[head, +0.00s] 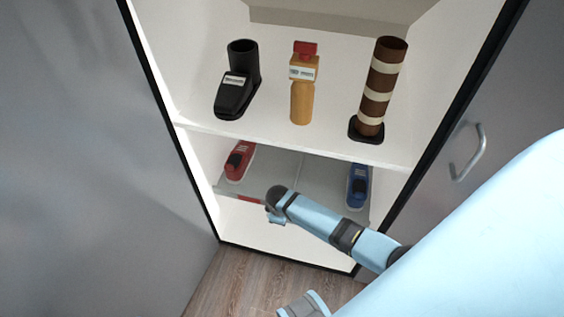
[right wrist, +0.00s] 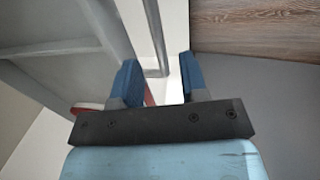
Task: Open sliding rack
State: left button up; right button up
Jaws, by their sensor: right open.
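The sliding rack (head: 290,178) is a grey, flat shelf in the lower part of the white cabinet, under the fixed shelf. A red shoe (head: 239,161) sits on its left and a blue shoe (head: 357,186) on its right. A small red patch (head: 249,198) shows at its front edge. My right gripper (head: 273,216) is open in front of that edge. In the right wrist view its blue fingers (right wrist: 158,74) are apart, with a grey metal bar (right wrist: 155,35) running toward the gap between them. I cannot tell whether they touch it.
The fixed shelf (head: 290,139) above holds a black boot (head: 238,84), an orange bottle (head: 302,98) and a brown striped boot (head: 381,85). A grey door with a handle (head: 471,152) stands on the right. Wooden floor (head: 245,283) is bare in front.

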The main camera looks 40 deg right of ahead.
jog(key=shift+w+d+f+b, duration=0.15)
jog(key=shift+f+b, duration=0.15)
jog(key=shift+f, duration=0.65)
jog(key=shift+w+d+f+b, duration=0.15)
jog(key=shift+f+b, duration=0.1)
jog(key=shift+f, duration=0.7)
grip_shut()
